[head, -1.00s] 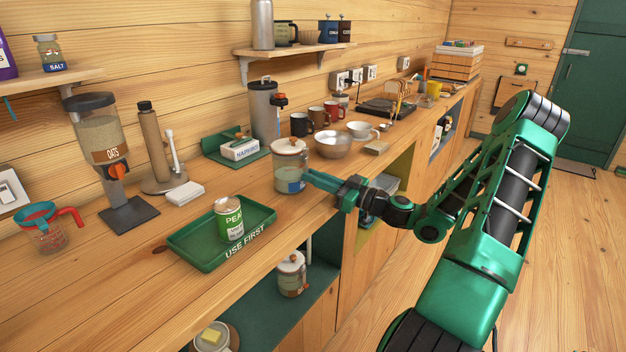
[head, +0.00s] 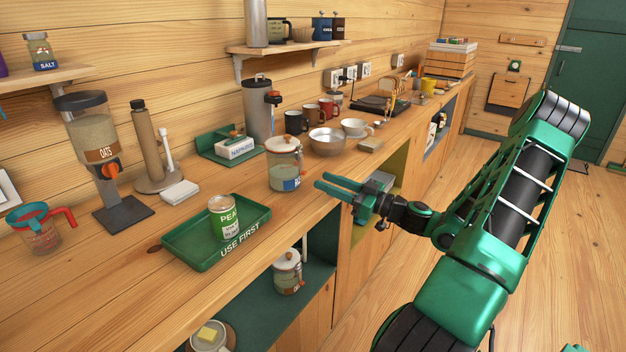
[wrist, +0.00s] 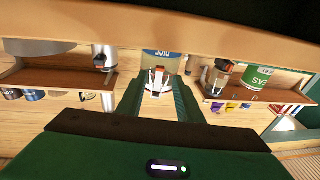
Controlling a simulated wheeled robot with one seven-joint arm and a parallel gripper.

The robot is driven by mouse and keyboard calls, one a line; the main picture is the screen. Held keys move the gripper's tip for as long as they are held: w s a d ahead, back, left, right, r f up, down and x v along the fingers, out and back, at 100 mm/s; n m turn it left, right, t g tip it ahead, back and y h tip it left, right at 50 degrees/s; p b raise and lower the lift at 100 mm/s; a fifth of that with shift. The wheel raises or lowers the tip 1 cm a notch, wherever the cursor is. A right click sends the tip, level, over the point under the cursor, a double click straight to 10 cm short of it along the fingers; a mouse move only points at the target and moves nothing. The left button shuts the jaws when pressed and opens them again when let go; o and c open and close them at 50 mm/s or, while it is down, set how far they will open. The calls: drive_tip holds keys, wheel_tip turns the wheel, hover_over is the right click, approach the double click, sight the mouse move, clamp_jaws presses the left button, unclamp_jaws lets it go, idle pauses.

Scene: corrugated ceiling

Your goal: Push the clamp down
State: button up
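A glass jar (head: 285,168) with a white lid, brown knob and blue label stands upright on the counter. It appears upside down in the wrist view, where its label (wrist: 163,62) lies ahead of my fingers. A small orange-and-white part (wrist: 157,79), possibly the clamp, shows between the fingers in that view; whether it is raised or down is unclear. My gripper (head: 326,182) is open and empty, right of the jar over the counter's front edge. Its two green fingers (wrist: 157,95) point toward the jar, apparently without touching it.
A green tray (head: 184,246) holding a pea can (head: 224,218) lies left of the jar. A metal bowl (head: 327,142), mugs (head: 297,122) and a tall canister (head: 257,108) stand behind it. Another lidded jar (head: 288,272) is on the shelf below.

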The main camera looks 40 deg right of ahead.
drive_tip(key=shift+v, duration=2.15)
